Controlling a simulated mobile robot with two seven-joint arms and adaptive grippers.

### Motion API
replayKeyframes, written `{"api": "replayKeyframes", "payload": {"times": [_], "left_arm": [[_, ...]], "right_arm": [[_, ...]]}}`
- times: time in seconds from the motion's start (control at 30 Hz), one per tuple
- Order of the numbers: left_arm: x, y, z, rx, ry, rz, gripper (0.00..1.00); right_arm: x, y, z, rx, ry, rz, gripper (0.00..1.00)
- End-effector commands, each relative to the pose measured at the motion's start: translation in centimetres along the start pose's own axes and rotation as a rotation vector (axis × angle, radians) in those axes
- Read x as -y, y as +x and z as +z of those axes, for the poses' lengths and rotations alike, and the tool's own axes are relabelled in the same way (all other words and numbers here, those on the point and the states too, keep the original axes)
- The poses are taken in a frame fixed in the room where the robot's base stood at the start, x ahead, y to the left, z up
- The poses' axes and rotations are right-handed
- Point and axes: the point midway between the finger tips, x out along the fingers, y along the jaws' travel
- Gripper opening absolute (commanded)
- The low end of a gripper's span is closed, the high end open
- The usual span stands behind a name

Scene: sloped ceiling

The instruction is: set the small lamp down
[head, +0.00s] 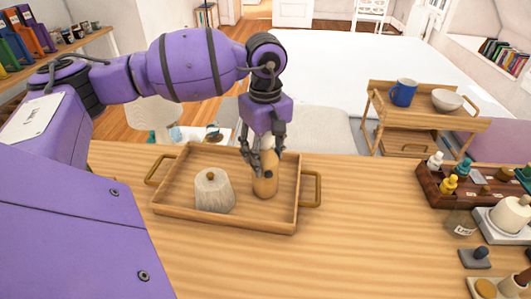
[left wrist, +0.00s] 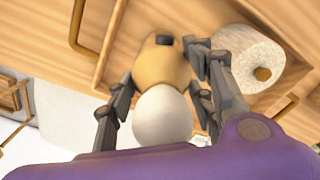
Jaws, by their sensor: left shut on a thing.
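The small lamp (head: 265,183) has a tan wooden body with a dark knob and a pale rounded top. It is upright over the right part of the wooden tray (head: 247,224); I cannot tell whether its base touches the tray floor. My left gripper (head: 264,165) points down and is shut on the lamp's upper part. In the left wrist view the lamp (left wrist: 162,112) shows its white top between the fingers (left wrist: 160,95). My right gripper is in neither view.
The tray has a raised rim and brass-coloured handles. Small bottles in a rack (head: 450,187) stand at the right. The table front (head: 330,260) is clear.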

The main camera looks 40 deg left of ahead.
Motion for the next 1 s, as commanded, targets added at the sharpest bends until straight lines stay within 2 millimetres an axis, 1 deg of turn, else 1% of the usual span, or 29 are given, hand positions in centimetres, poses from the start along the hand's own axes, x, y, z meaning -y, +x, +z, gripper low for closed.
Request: {"api": "replayKeyframes", "payload": {"times": [0.03,0.07,0.17,0.2,0.47,0.57,0.63,0.77,1.0], "left_arm": [[0.0,0.3,0.0,0.000,0.000,-0.001,0.10],[0.0,0.3,0.0,0.000,0.000,-0.002,0.52],[0.0,0.2,0.0,0.000,0.000,-0.001,0.66],[0.0,0.2,0.0,0.000,0.000,-0.001,0.67],[0.0,0.1,0.0,0.000,0.000,-0.001,0.67],[0.0,-0.5,0.0,-0.001,0.000,0.001,0.67],[-0.1,-1.1,-0.1,-0.001,-0.001,0.001,0.67],[-0.1,-3.4,-0.1,-0.002,-0.001,0.003,0.67],[-0.1,-8.6,0.0,-0.001,-0.001,0.002,0.67]], "right_arm": [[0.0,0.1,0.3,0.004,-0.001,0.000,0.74],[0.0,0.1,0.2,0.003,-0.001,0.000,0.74],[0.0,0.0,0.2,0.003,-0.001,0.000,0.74],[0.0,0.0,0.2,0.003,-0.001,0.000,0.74],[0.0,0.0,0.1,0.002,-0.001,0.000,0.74],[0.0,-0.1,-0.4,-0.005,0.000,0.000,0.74],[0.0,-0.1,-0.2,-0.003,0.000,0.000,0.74],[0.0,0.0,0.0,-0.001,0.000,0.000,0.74],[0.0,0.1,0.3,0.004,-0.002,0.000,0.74]]}}
